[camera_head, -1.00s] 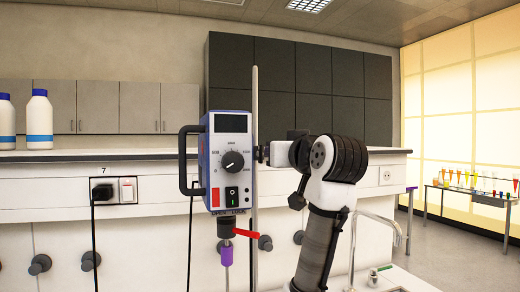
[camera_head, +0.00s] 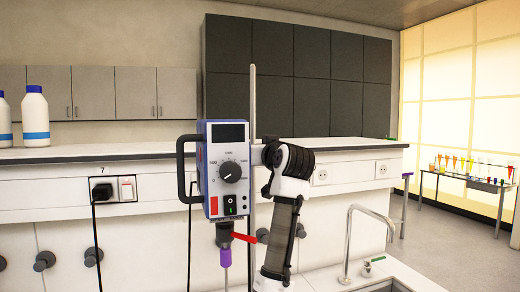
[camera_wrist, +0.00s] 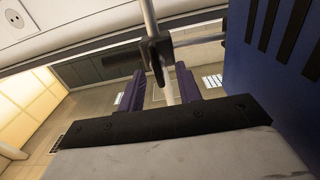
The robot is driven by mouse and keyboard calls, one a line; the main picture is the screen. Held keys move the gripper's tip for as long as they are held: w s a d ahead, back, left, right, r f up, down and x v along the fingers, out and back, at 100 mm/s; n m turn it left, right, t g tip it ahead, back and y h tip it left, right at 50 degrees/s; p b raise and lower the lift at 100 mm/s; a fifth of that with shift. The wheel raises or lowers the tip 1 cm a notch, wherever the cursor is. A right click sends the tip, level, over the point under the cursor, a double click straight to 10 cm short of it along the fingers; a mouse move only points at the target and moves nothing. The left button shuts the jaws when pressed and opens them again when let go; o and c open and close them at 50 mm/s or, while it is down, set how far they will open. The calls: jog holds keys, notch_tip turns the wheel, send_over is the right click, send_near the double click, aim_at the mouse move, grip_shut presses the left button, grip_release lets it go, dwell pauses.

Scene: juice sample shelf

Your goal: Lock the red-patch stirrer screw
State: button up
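The stirrer (camera_head: 227,172) is a blue and white box with a dark display, a dial, a switch and a red patch (camera_head: 213,206). A red lever (camera_head: 244,238) sticks out to the right from the dark collar (camera_head: 224,234) below it. A purple chuck (camera_head: 225,258) hangs lower. In the wrist view, my gripper (camera_wrist: 160,80) is open, its two purple fingers apart. A black clamp part (camera_wrist: 154,55) on a metal rod is just beyond the fingertips; I cannot tell whether they touch it. The stirrer's blue side (camera_wrist: 270,90) fills the right. The gripper is hidden in the head view.
The upright rod (camera_head: 253,110) stands behind the stirrer, close to my arm. A white bench (camera_head: 90,153) with bottles (camera_head: 35,117) runs behind. A sink tap (camera_head: 350,235) is at lower right. A table (camera_head: 465,180) with coloured glasses stands far right.

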grip_shut()
jog(key=shift+f, duration=0.1)
dwell(0.4)
jog(key=shift+w+d+f+m, duration=0.1)
jog(key=shift+d+m, duration=0.05)
jog(key=shift+m, duration=1.3)
jog(key=shift+d+m, duration=0.15)
jog(key=shift+m, duration=1.3)
grip_release()
jog(key=shift+a, duration=0.2)
jog(key=shift+d, duration=0.15)
